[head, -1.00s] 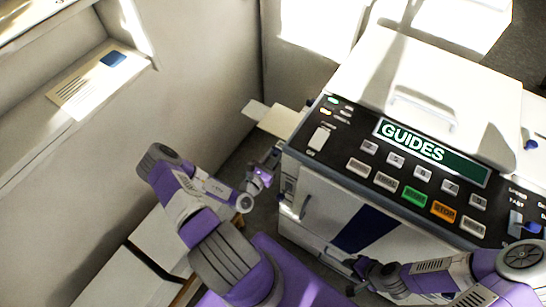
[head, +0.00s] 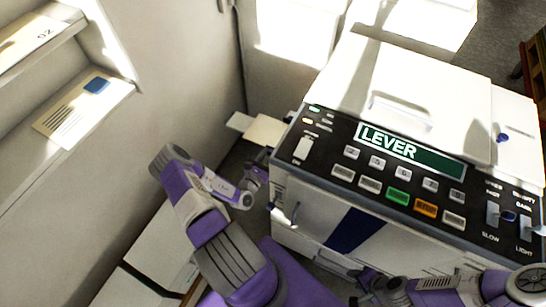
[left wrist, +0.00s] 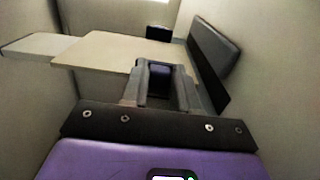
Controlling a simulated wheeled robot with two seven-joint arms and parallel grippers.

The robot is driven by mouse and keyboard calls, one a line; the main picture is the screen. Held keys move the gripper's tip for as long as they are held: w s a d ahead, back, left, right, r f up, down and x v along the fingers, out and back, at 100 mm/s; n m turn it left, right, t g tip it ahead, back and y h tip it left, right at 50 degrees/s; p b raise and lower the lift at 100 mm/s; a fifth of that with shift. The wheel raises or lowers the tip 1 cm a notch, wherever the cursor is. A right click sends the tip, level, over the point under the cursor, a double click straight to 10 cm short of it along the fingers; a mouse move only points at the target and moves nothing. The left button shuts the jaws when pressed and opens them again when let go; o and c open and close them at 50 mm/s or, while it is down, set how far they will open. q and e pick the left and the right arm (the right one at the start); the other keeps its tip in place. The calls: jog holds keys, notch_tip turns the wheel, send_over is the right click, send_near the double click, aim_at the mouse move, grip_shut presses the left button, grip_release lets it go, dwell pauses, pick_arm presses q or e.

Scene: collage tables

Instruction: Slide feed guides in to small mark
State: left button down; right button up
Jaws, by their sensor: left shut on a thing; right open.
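The machine (head: 350,215) stands at the right in the head view, its green display reading LEVER. Its pale feed tray (head: 262,130) sticks out at the left side and fills the upper left of the left wrist view (left wrist: 105,57). There, a long dark grey guide plate (left wrist: 213,60) stands at the tray's right, and a small black upright piece (left wrist: 158,33) at its far edge. My left gripper (head: 257,176) is beside the machine below the tray, shut on a dark blue block (left wrist: 154,72). Marks on the tray cannot be made out. My right gripper (head: 364,283) is open, low before the machine's front.
The machine's top panel carries several buttons, including a green one (head: 398,197) and an orange one (head: 426,208). Sliders and a blue knob (head: 503,137) are at its right. A wall shelf with a printed card (head: 70,110) is at the left. The gap between wall and machine is narrow.

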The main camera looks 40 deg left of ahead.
pick_arm(q)
jog(key=c, duration=0.8)
grip_release()
jog(key=shift+c, duration=0.2)
jog(key=shift+s, duration=0.1)
jog(key=p+v, duration=0.1)
jog(key=v, duration=0.6)
jog(key=shift+s, duration=0.2)
jog(key=shift+d, duration=0.1)
